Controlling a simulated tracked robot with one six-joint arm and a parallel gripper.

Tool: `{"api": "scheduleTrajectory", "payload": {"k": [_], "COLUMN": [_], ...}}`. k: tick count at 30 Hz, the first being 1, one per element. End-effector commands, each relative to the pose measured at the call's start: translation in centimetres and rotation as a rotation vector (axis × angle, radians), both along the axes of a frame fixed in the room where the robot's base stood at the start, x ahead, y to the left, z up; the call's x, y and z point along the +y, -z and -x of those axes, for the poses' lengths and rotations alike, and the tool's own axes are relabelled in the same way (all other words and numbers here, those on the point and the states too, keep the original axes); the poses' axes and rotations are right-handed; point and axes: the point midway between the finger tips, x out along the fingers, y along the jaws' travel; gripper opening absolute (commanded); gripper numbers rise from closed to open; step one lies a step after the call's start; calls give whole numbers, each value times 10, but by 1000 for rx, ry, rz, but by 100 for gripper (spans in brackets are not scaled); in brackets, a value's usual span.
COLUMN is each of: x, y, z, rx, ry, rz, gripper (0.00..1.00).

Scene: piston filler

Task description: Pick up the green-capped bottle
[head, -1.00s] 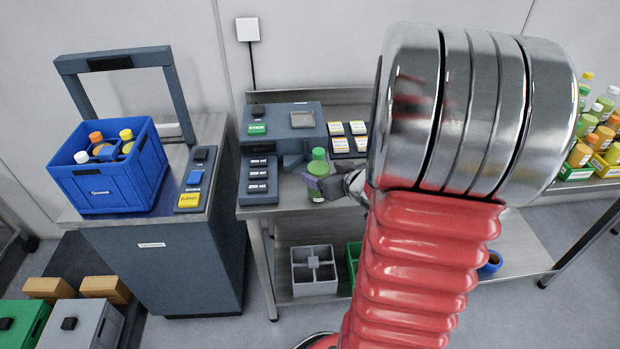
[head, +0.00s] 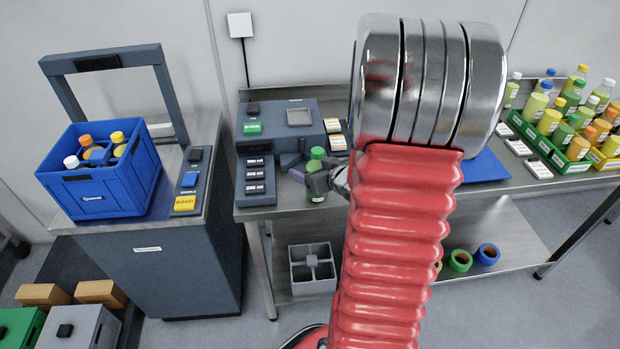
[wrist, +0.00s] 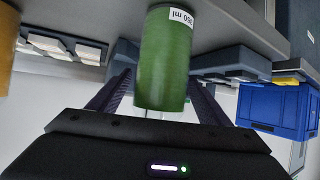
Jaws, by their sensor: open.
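The green-capped bottle (head: 317,154) stands at the filler's front on the metal bench, its lower part partly covered by my gripper (head: 325,180). My gripper (wrist: 158,100) is open, with one dark finger on each side of the body. Whether the fingers touch it I cannot tell.
The dark filler (head: 285,125) with size buttons is close to the bottle. A blue crate (head: 100,185) with bottles sits on the station at left. Several bottles stand in a green tray (head: 545,150) at right. A grey divided crate (head: 312,285) is on the lower shelf.

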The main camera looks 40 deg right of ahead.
Motion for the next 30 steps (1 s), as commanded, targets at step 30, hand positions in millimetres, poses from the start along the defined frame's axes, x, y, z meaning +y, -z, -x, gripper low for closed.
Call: {"api": "scheduleTrajectory", "payload": {"k": [30], "x": [1], "y": [4], "z": [-4], "rx": [0], "ry": [-4], "rz": [0], "gripper": [47]}}
